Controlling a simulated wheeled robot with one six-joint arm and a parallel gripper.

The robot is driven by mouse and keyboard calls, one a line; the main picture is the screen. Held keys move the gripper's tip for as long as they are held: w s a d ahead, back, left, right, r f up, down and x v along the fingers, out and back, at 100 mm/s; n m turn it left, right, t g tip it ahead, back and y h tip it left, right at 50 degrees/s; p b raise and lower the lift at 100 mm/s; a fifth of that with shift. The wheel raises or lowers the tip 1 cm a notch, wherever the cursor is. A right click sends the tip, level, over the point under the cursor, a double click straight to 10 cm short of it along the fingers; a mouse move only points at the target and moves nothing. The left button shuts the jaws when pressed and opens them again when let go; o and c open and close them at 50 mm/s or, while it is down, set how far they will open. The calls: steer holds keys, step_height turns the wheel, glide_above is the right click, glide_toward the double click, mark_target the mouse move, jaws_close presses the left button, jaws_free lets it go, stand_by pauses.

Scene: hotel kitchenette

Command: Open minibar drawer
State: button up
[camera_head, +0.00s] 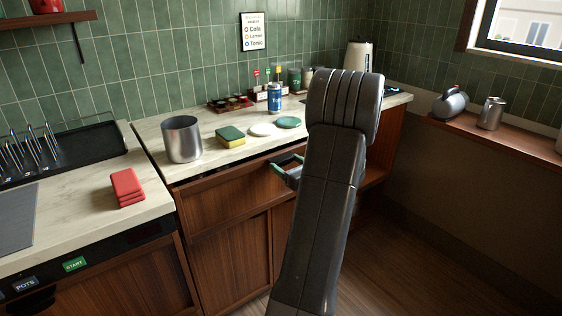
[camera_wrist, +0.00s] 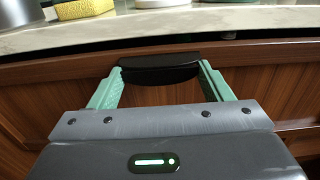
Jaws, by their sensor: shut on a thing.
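The minibar drawer (camera_head: 225,207) is a wide brown wooden front just under the marble counter. It also shows in the wrist view (camera_wrist: 262,80), with a dark gap between its top edge and the counter. I cannot tell whether it is pulled out at all. Its black handle (camera_wrist: 160,75) lies between the two green fingers of my gripper (camera_wrist: 161,70), which are shut on its ends. In the head view my gripper (camera_head: 284,165) is at the drawer front, and my dark arm hides the drawer's right part.
A metal canister (camera_head: 182,139), a sponge (camera_head: 230,136), a white disc (camera_head: 263,129), a green disc (camera_head: 289,122) and a blue can (camera_head: 275,98) stand on the counter above. Wooden floor is free at the right.

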steer(key=p+v, duration=0.1)
steer(key=v, duration=2.5)
steer(key=shift+s+d, duration=0.1)
steer(key=shift+s, duration=0.05)
steer(key=o, duration=1.2)
steer(key=shift+c, duration=0.2)
steer(key=shift+s+d, duration=0.1)
steer(key=p+v, duration=0.1)
steer(key=v, duration=1.2)
steer(key=shift+s+d, duration=0.2)
steer(key=shift+w+a, duration=0.1)
steer(key=x, duration=1.3)
steer(key=shift+w+a, duration=0.2)
steer(key=shift+w, duration=0.05)
steer(key=shift+s+r, duration=0.1)
